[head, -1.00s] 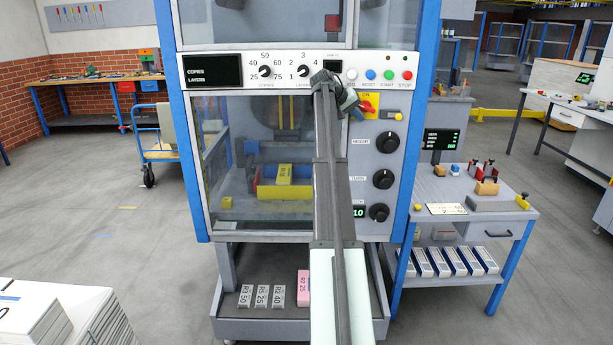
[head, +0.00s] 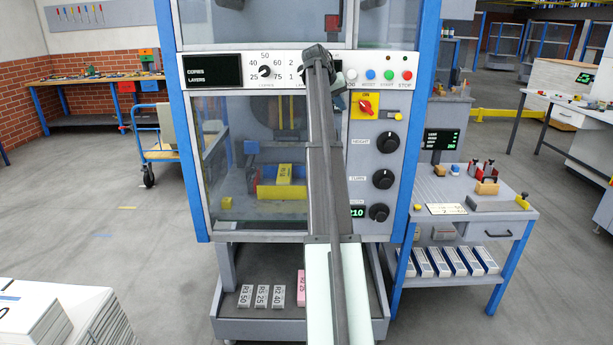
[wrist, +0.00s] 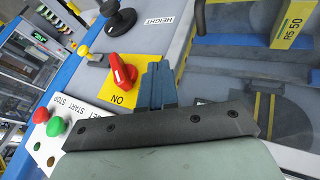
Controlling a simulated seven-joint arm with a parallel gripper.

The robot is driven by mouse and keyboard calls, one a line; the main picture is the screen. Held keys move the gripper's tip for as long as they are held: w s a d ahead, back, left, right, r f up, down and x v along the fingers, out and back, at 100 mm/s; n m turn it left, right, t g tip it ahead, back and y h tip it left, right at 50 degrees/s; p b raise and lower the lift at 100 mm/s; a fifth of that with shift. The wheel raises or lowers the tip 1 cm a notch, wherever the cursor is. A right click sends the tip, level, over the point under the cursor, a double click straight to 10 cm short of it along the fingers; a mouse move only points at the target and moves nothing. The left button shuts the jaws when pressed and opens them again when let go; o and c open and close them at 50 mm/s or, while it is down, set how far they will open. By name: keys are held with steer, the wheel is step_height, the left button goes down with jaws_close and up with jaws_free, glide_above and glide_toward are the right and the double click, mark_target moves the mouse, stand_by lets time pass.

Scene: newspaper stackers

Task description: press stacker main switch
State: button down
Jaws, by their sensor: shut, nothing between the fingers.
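The main switch (head: 365,104) is a red rotary handle on a yellow plate marked ON, on the stacker's front panel. It is in full view in the head view, just right of and below my gripper (head: 338,82). In the wrist view the red switch (wrist: 122,72) stands just left of my gripper's blue fingers (wrist: 157,85). The fingers are shut together with nothing between them. They appear apart from the switch; their distance from the panel is hard to tell. My gripper and arm hide the layers knob and part of the window.
Right of my gripper is a row of buttons, including green start (head: 389,75) and red stop (head: 407,76). Black knobs (head: 388,142) line the panel below the switch. A yellow-tipped lever (head: 397,116) sits right of the switch. The copies display (head: 213,70) is lit.

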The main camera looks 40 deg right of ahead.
steer(key=v, duration=0.6)
steer(key=a+f+n+t, duration=0.1)
steer(key=a+f+t, duration=0.2)
steer(key=f, duration=0.1)
steer(key=a+f+y, duration=0.1)
steer(key=a+f, duration=0.3)
steer(key=f, duration=0.7)
steer(key=w+a+f+n+t+y, duration=0.1)
steer(key=a+f, duration=0.3)
steer(key=f, duration=0.8)
steer(key=shift+a+f, duration=0.3)
steer(key=shift+a, duration=0.05)
steer(key=shift+w, duration=0.1)
